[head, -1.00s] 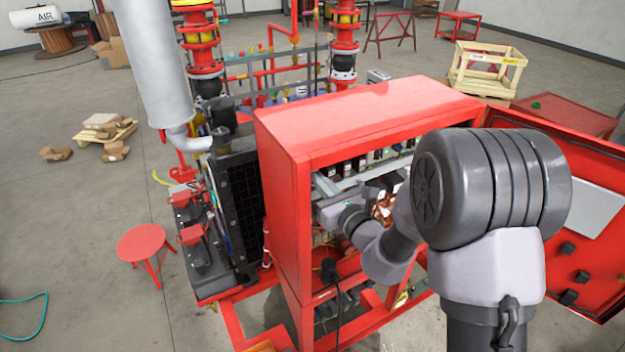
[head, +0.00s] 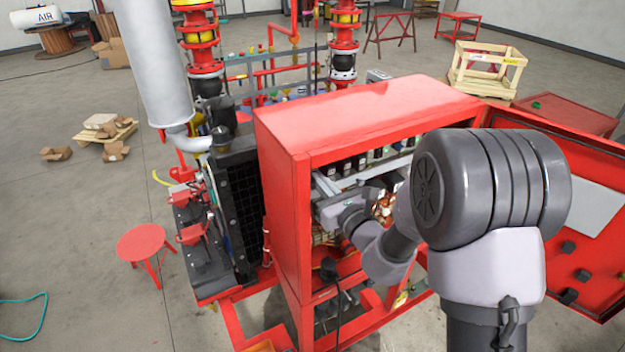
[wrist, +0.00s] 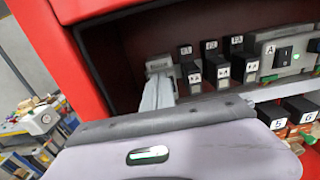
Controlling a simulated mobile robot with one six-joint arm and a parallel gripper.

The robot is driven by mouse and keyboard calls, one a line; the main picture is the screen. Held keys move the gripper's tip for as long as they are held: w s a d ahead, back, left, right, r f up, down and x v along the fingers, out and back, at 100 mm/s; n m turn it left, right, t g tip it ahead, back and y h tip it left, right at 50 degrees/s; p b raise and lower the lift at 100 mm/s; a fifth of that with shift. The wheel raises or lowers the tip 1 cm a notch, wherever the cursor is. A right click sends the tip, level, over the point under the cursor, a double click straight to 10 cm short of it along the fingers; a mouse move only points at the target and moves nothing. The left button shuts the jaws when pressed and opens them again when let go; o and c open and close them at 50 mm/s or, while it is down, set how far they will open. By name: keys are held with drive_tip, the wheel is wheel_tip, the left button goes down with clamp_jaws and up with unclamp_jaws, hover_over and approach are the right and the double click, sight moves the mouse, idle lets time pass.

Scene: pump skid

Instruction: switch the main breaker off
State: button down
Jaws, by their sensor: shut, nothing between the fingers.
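The open red cabinet (head: 297,165) holds rows of small black breakers with white labels; several of these breakers (wrist: 222,66) show in the wrist view. I cannot tell for sure which one is the main breaker. A grey plate marked A (wrist: 270,50) carries a black switch and a green light, right of the black breakers. My gripper (head: 393,182) is shut and empty, inside the cabinet's open front. In the wrist view its grey body fills the bottom, below the breaker row, and hides what lies behind it. I cannot tell whether its fingertips touch anything.
Numbered blocks (wrist: 299,108) sit at the right, close beside my gripper's body. The cabinet's red left wall is close. The open red door (head: 590,255) stands at the right.

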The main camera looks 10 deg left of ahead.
drive_tip(key=shift+f+b, duration=0.5)
drive_tip(key=shift+f, duration=0.2)
drive_tip(key=b+v, duration=0.2)
drive_tip(key=v, duration=0.5)
drive_tip(key=shift+r, duration=0.4)
